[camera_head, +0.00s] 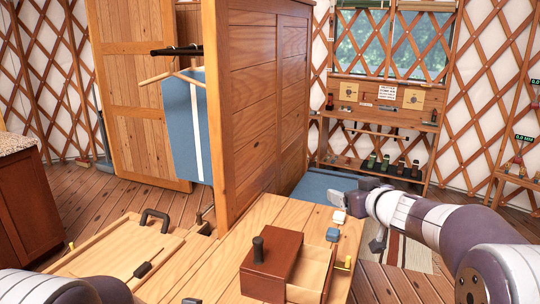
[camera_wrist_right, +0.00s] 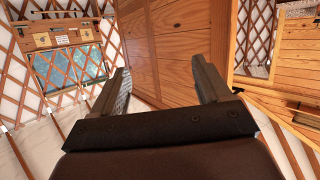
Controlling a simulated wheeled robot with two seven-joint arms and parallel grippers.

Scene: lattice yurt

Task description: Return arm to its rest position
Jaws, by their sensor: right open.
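My right arm (camera_head: 440,222) reaches in from the right in the head view, past the right end of the wooden table.
A wooden table (camera_head: 275,214) bears a brown box (camera_head: 272,270) with a dark knob, a white block (camera_head: 339,216) and a blue block (camera_head: 333,234). A tall wooden wardrobe (camera_head: 265,100) stands behind. A workbench (camera_head: 375,120) stands at the back right.

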